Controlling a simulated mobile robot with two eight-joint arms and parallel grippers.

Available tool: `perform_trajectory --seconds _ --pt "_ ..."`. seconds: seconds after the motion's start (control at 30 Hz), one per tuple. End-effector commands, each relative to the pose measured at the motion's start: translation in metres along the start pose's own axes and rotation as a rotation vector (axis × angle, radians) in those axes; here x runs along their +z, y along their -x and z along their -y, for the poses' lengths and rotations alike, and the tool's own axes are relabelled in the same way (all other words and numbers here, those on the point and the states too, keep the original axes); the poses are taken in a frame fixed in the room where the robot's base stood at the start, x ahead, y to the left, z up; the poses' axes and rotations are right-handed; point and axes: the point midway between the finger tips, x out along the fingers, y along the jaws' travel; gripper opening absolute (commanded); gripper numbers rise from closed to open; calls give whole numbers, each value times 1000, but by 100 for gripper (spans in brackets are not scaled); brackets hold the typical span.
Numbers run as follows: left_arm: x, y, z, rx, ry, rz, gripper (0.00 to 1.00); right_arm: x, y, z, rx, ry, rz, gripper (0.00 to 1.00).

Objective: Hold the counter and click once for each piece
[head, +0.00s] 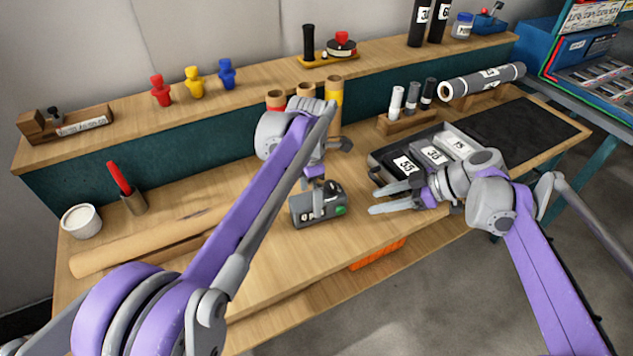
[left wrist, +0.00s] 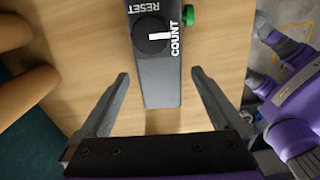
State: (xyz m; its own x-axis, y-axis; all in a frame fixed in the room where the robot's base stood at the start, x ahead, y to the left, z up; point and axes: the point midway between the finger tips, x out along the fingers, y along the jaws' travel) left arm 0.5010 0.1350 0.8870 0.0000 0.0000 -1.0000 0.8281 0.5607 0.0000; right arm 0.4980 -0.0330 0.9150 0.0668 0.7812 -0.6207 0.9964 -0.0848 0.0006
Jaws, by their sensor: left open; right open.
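The counter (head: 303,218) is a grey box with a green button at its right end, lying on the wooden worktop in the middle of the head view. In the left wrist view the counter (left wrist: 163,85) shows a black knob, the words RESET and COUNT, and part of the green button (left wrist: 188,15). My left gripper (head: 318,200) is over the counter; its open fingers (left wrist: 160,73) stand either side of the counter's near end, with gaps showing. My right gripper (head: 373,201) is open and empty, right of the counter and in front of a tray of numbered grey blocks.
The tray (head: 378,176) holds blocks marked 55, 38 and 75. A large grey roll (head: 482,82) rests on a wooden stand beside a black mat (head: 530,130). Small upright rolls (head: 412,95) stand in a holder. A long tan roll (head: 130,245) lies at left. Front worktop is clear.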

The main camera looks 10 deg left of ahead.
Motion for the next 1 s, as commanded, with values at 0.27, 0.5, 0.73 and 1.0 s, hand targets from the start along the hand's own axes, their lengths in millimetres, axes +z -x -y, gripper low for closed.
perform_trajectory --seconds 0.27,0.5,0.73,1.0 --pt "0 -39 0 0 0 0 100 0 0 0 0 -1 1 50" --pt "0 -47 0 0 0 0 100 0 0 0 0 -1 1 50" --pt "0 -47 0 0 0 0 91 0 0 0 0 -1 1 50" --pt "0 -47 0 0 0 0 42 0 0 0 0 -1 1 50"
